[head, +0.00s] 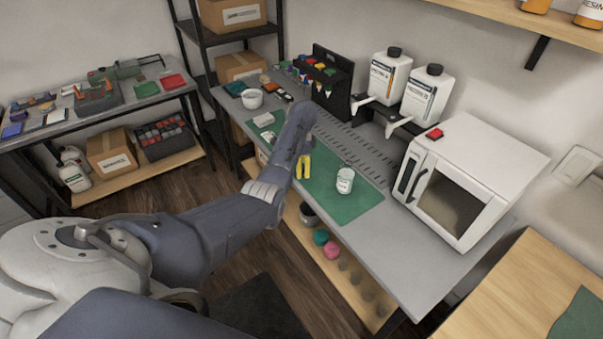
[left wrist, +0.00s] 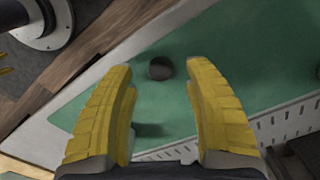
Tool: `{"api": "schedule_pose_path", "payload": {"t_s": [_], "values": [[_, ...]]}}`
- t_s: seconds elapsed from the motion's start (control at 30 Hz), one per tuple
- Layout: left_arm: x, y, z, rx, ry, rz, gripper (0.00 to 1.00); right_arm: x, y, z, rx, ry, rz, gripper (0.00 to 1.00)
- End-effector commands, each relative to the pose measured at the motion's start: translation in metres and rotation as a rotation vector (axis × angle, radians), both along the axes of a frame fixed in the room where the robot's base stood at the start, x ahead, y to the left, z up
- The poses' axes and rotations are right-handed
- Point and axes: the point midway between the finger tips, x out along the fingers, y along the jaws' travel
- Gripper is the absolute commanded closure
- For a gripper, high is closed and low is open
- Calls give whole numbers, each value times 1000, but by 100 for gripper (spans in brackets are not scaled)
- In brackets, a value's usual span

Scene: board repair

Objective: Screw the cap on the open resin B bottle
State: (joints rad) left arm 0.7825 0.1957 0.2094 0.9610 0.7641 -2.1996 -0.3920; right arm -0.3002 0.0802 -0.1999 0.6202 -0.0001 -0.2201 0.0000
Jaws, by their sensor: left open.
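A small white bottle (head: 345,181) with a label stands upright on the green mat (head: 340,208), and no dark cap shows on its top. The label is too small to read. A small dark round cap (left wrist: 160,68) lies on the green mat in the left wrist view; I cannot make it out in the head view. My left gripper (head: 303,168) has yellow fingers and hangs over the mat, left of the bottle. In the left wrist view the gripper (left wrist: 160,84) is open and empty, its fingers on either side of the cap's line. My right gripper is out of view.
Two white dispenser bottles (head: 388,76) (head: 427,94) with black caps stand behind the mat. A white oven (head: 465,180) stands to the right. A white tub (head: 252,98) and small boxes are at the bench's far left. The grey bench front right (head: 410,260) is clear.

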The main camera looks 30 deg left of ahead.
Motion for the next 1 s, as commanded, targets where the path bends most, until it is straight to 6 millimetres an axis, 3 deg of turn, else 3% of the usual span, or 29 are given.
{"api": "schedule_pose_path", "payload": {"t_s": [0.2, 0.67, 1.0], "values": [[0, 0, -20, 0, 1, 0, 48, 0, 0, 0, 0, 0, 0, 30], [0, -1, -22, 0, 0, -1, 46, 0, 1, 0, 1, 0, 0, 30], [0, -1, -22, 0, 0, -1, 85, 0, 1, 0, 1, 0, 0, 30]]}}
